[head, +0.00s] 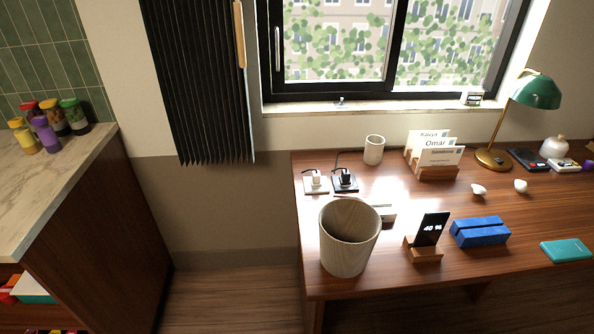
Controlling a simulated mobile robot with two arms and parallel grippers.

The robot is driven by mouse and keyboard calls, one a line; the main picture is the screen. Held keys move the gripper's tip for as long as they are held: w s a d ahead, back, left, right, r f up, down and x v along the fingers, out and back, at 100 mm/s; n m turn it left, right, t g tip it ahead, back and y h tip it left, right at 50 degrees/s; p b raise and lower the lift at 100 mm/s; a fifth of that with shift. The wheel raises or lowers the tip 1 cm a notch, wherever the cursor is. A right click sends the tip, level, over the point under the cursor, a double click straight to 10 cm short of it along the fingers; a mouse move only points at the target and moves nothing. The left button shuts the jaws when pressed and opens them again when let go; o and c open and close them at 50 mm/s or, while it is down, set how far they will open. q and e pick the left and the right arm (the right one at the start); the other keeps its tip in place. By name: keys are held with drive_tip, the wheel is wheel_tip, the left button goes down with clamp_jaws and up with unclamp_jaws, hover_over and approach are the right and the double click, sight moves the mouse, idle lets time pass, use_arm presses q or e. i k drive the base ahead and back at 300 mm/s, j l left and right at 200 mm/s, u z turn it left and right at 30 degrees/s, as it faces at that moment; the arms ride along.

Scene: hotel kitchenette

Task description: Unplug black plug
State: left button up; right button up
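The black plug (346,176) sits upright in a dark socket plate (344,188) at the back left of the wooden desk. A dark cord rises from it toward the wall. Right beside it on the left, a white plug (316,177) sits in a white socket plate (314,190), also with a dark cord. The prongs are hidden. Neither of my grippers shows in the head view.
A wooden bin (349,238) stands in front of the sockets at the desk's left edge. A pale cup (374,150) stands behind right. A phone stand (424,254), blue block (480,232), card holder (437,172) and green lamp (536,92) are further right.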

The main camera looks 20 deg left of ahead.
sight(344, 179)
drive_tip(key=j, duration=0.65)
drive_tip(key=k+j, duration=0.1)
drive_tip(key=j, duration=0.55)
